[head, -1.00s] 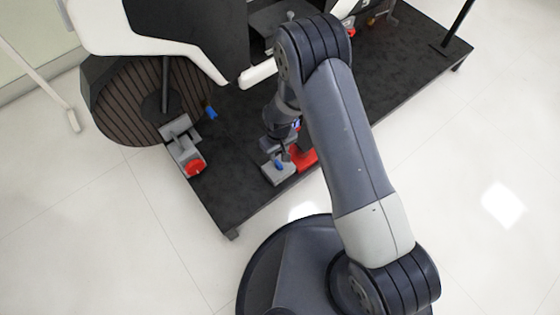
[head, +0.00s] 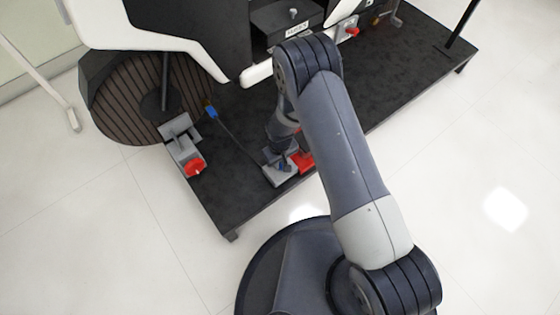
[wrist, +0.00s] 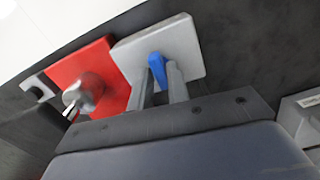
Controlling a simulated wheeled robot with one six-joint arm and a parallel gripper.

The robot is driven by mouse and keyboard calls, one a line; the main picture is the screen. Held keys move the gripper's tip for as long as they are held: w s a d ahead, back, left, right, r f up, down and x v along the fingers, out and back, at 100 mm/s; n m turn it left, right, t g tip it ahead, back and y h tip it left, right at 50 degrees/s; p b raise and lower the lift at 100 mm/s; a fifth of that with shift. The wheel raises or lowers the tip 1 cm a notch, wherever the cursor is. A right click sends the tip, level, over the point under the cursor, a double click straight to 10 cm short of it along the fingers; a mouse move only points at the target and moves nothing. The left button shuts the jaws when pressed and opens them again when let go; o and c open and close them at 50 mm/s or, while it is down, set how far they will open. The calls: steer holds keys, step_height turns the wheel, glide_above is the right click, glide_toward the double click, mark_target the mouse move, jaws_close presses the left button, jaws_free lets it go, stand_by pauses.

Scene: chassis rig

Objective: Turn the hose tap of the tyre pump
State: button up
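The tyre pump shows in the wrist view as a red block (wrist: 88,75) with a round metal fitting, beside a light grey block (wrist: 190,42). The blue hose tap (wrist: 157,66) is on the grey block. My gripper (wrist: 159,75) points down at it, one finger on each side of the tap. The fingers are very near it; whether they press on it I cannot tell. In the head view the red part (head: 303,161) and grey block (head: 278,177) show beside my gripper (head: 281,162), and my arm partly covers them.
A grey unit with a red knob (head: 195,167) stands on the dark platform (head: 225,185) to the left. A thin dark hose runs from a blue piece (head: 211,112) toward the grey block. A white and black machine body (head: 205,40) is behind.

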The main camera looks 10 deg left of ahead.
jaws_close()
steer(key=shift+n, duration=0.7)
steer(key=shift+o, duration=2.2)
jaws_free()
